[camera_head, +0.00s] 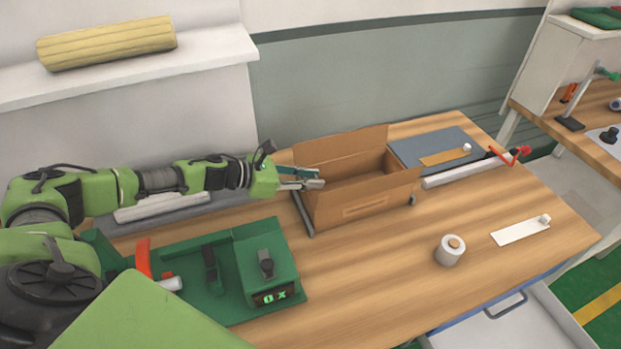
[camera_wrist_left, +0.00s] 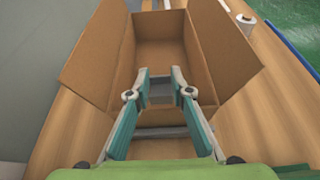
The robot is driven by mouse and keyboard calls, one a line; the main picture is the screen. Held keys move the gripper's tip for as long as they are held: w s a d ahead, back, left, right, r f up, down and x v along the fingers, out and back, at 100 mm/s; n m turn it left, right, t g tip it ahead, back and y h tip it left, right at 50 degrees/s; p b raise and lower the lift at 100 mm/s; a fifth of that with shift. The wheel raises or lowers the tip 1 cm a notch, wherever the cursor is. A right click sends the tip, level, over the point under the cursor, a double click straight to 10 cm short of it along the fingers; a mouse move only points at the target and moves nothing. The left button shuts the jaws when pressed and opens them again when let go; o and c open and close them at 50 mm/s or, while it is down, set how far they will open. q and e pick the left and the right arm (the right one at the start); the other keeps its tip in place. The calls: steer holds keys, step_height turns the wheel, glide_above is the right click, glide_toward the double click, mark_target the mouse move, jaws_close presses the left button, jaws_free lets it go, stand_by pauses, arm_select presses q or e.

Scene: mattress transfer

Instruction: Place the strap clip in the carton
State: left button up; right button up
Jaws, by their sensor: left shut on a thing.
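The open cardboard carton (camera_head: 352,212) stands on the wooden table with its flaps up; it also shows in the left wrist view (camera_wrist_left: 203,55). My left gripper (camera_head: 318,179) reaches in from the left over the carton's near left edge. In the left wrist view its fingers (camera_wrist_left: 160,82) point into the carton and are shut on a small grey piece (camera_wrist_left: 160,93), which looks like the strap clip. The piece is mostly hidden by the fingers in the head view. My right gripper is not in view.
A green fixture (camera_head: 215,290) with dark parts stands at the front left. A white roll (camera_head: 450,251) and a white strip (camera_head: 520,231) lie on the right. A grey mat (camera_head: 411,149) and a red-ended bar (camera_head: 462,172) lie behind the carton's right side. The table's front middle is clear.

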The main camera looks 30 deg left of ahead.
arm_select(q)
steer(key=o, duration=0.9)
steer(key=shift+r+p, duration=0.6)
steer(key=shift+p, duration=0.1)
steer(key=shift+s+a+r, duration=0.1)
steer(key=shift+s+a, duration=0.1)
steer(key=shift+a, duration=0.05)
steer(key=shift+b+v, duration=2.5)
steer(key=shift+v, duration=3.15)
steer(key=shift+d, duration=0.1)
